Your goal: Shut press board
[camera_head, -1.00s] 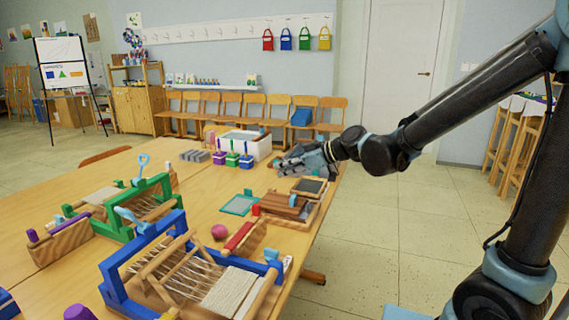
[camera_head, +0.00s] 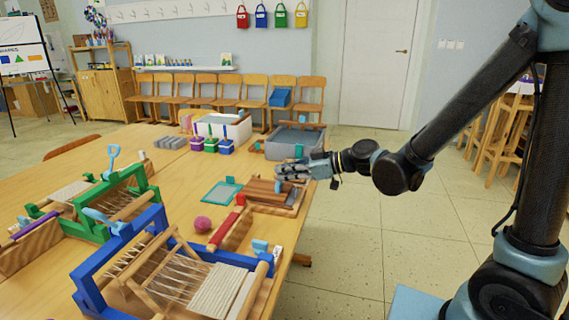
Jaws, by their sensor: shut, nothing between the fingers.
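A wooden press (camera_head: 268,192) with brown slats and a small light-blue tab lies near the right edge of the table. It sits in a low wooden frame. My gripper (camera_head: 280,172) is shut and empty, held at the far side of the press, over or just behind its back right corner. The gripper hides part of the press there. I cannot tell whether the fingers touch the board or how far the board is from closed.
A grey tub (camera_head: 293,143) stands behind my gripper. Beside the press lie a teal-framed screen (camera_head: 222,192) and a red block (camera_head: 223,228). A pink ball (camera_head: 202,224) and a blue loom (camera_head: 105,262) are nearer. The floor right of the table is clear.

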